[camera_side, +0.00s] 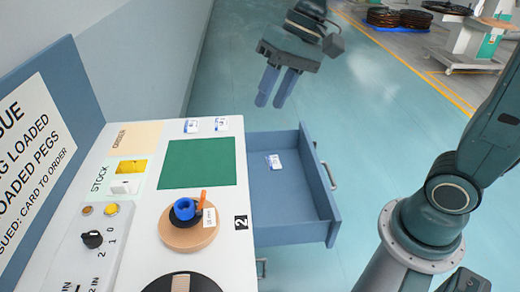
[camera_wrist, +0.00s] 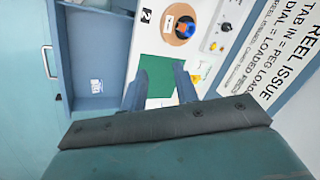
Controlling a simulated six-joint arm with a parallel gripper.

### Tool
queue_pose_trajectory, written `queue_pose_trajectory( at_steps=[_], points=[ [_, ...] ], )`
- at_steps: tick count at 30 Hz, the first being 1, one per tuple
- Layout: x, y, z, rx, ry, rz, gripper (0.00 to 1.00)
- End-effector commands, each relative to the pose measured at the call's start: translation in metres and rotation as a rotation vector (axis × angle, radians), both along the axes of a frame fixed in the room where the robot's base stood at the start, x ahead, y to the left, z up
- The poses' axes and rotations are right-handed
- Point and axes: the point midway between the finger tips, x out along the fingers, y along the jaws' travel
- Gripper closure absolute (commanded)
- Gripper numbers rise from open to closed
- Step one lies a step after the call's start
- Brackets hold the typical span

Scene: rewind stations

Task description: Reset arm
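My gripper (camera_side: 277,87) hangs in the air at the top middle of the side view, beyond the bench and the open drawer. Its two blue fingers point down and stand a little apart, with nothing between them. In the wrist view the fingers (camera_wrist: 160,90) are spread, and the green mat shows between them in the background. My arm reaches in from the right side of the side view.
An open blue drawer (camera_side: 332,222) holds a small white card (camera_side: 273,161). The white bench carries a green mat (camera_side: 198,163), a round wooden disc (camera_side: 175,238) with a blue spool (camera_side: 185,209) and orange piece, a dial (camera_side: 92,239), and a yellow block (camera_side: 131,167).

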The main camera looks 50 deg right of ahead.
Motion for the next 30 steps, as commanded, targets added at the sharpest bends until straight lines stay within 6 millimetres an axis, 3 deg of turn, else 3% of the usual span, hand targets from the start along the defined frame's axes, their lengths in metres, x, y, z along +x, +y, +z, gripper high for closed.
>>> queue_pose_trajectory(
  at_steps=[10,21,30],
  points=[
    [-0.058,-0.037,0.008,-0.174,-0.175,0.065,0.7],
    [-0.118,-0.081,-0.002,-0.367,-0.3,0.124,0.7],
    [-0.141,-0.098,-0.011,-0.442,-0.332,0.148,0.7]
  ],
)
